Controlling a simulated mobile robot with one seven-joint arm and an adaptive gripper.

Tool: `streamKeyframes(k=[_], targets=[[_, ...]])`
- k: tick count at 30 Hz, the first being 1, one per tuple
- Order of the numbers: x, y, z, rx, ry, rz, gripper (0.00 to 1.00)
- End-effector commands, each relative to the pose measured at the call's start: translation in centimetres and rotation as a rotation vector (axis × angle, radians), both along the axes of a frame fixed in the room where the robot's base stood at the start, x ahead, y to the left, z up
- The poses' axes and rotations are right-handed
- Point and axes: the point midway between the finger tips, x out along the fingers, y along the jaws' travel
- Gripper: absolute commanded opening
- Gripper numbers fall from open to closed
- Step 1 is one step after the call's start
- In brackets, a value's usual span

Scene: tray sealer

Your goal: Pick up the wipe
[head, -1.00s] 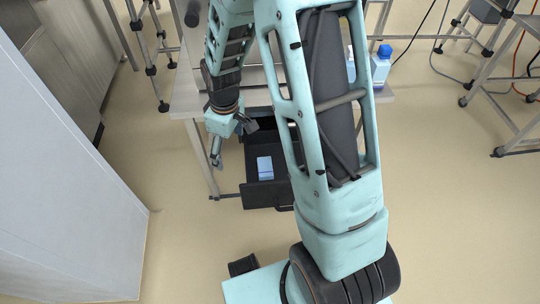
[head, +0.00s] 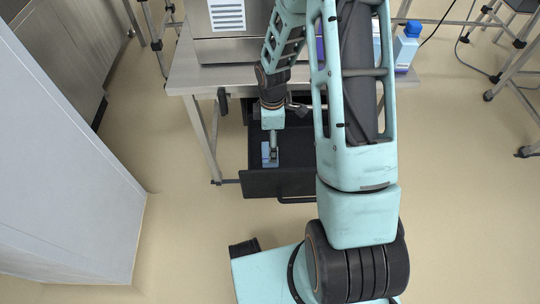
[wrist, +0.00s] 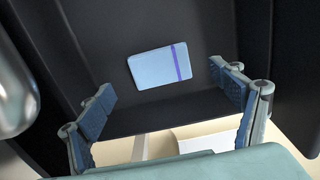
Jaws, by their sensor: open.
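The wipe (wrist: 155,69) is a flat light-blue rectangle with a purple stripe near one end. It lies on the floor of the open dark drawer (wrist: 150,116). In the head view the wipe (head: 267,158) shows only in part, behind my gripper (head: 272,148). In the wrist view my gripper (wrist: 165,98) is open, its two blue-padded fingers well apart. The wipe appears between and beyond the fingertips, with nothing held. The fingers look apart from the wipe; the exact height above it is hard to tell.
The drawer's front panel (head: 282,184) and side walls surround the wipe. The drawer hangs under a metal table (head: 190,76), whose edge is close to my arm. A blue-capped bottle (head: 405,48) stands on the table. A white cabinet (head: 70,170) is at the left.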

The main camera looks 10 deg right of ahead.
Motion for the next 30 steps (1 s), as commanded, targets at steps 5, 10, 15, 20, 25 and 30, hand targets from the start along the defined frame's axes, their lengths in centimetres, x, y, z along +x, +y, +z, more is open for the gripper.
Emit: streamKeyframes(k=[5,10,15,20,25,30], targets=[[0.0,0.1,-1.8,0.000,0.000,0.000,0.85],[0.0,0.3,-4.5,0.000,0.001,-0.001,0.85],[0.1,0.3,-5.3,0.000,-0.001,-0.002,0.85],[0.1,0.3,-5.2,0.000,-0.001,-0.002,0.83],[0.1,0.3,-5.2,0.001,-0.001,-0.002,0.65],[0.1,0.3,-5.2,0.000,-0.001,-0.002,0.46]])
